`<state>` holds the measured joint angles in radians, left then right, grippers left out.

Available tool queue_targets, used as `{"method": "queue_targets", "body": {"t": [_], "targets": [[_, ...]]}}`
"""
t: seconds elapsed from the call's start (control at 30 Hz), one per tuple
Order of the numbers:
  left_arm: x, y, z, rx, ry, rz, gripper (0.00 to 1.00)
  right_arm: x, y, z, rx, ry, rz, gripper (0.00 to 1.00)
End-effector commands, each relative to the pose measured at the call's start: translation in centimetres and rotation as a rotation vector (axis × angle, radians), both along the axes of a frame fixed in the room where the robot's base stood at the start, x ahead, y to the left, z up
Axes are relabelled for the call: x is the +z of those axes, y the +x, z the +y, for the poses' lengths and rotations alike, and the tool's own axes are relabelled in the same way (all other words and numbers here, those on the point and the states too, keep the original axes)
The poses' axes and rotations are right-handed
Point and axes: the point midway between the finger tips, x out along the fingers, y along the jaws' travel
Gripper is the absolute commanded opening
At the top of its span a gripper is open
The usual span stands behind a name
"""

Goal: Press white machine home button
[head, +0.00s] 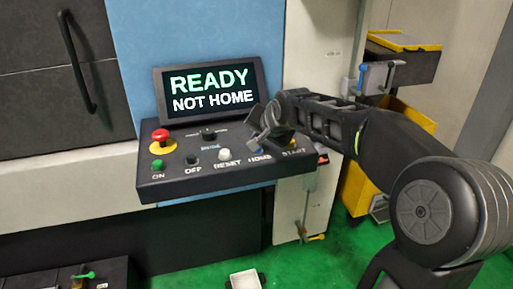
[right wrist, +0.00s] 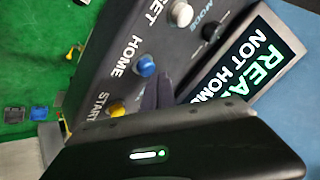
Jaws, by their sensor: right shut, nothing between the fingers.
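The machine's sloped black control panel (head: 210,181) carries a row of labelled buttons. The blue HOME button (right wrist: 146,66) shows clearly in the right wrist view, beside its HOME label. In the head view my right gripper (head: 259,139) covers that button. My right gripper is shut and empty, its dark fingertips (right wrist: 163,92) close beside the blue button; I cannot tell whether they touch it. The screen (head: 212,90) reads READY, NOT HOME. My left gripper is not in view.
The white RESET button (head: 224,155) and the yellow START button (right wrist: 117,109) flank HOME. A red emergency knob (head: 160,136), green ON button (head: 157,165) and OFF button (head: 192,159) sit left. A mode knob (head: 208,134) lies below the screen. A yellow cart (head: 362,190) stands right.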

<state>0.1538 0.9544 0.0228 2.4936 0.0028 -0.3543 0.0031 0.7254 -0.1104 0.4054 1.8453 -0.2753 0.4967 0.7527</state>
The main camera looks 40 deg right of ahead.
Motion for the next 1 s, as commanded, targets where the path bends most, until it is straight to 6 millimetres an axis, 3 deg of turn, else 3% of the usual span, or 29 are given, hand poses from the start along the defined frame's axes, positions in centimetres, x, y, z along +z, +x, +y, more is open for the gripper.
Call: {"method": "queue_targets", "body": {"t": [1.0], "targets": [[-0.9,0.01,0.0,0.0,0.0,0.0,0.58,-0.73,0.0,0.0,0.0,0.0,0.0,0.0]]}}
